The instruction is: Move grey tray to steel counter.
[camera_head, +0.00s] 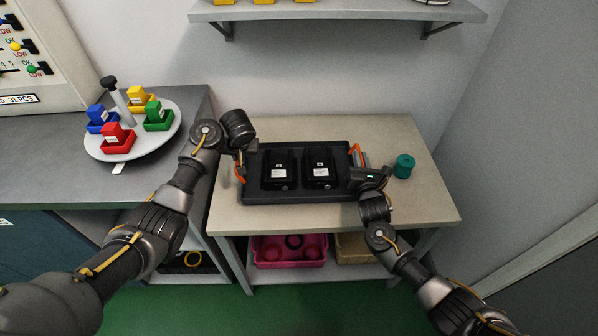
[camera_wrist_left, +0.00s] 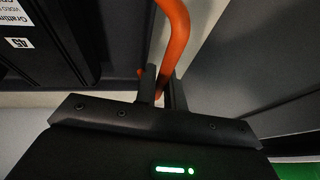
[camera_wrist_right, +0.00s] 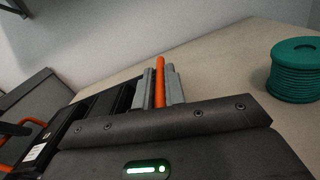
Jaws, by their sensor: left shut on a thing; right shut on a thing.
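The dark grey tray (camera_head: 300,196) lies on the beige-topped table and carries two black boxes with white labels, a left one (camera_head: 279,168) and a right one (camera_head: 319,168). It has an orange handle at each end. My left gripper (camera_head: 241,170) is shut on the left handle, which passes between its fingers in the left wrist view (camera_wrist_left: 172,40). My right gripper (camera_head: 361,168) is shut on the right handle, seen between its fingers in the right wrist view (camera_wrist_right: 160,75). A grey counter (camera_head: 45,160) stands to the left of the table.
A teal ribbed cylinder (camera_head: 404,166) stands on the table (camera_head: 425,205) just right of my right gripper. A round white stand (camera_head: 134,148) with coloured blocks occupies the counter's back. A shelf (camera_head: 335,13) hangs above. A pink bin (camera_head: 290,262) sits below the tabletop.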

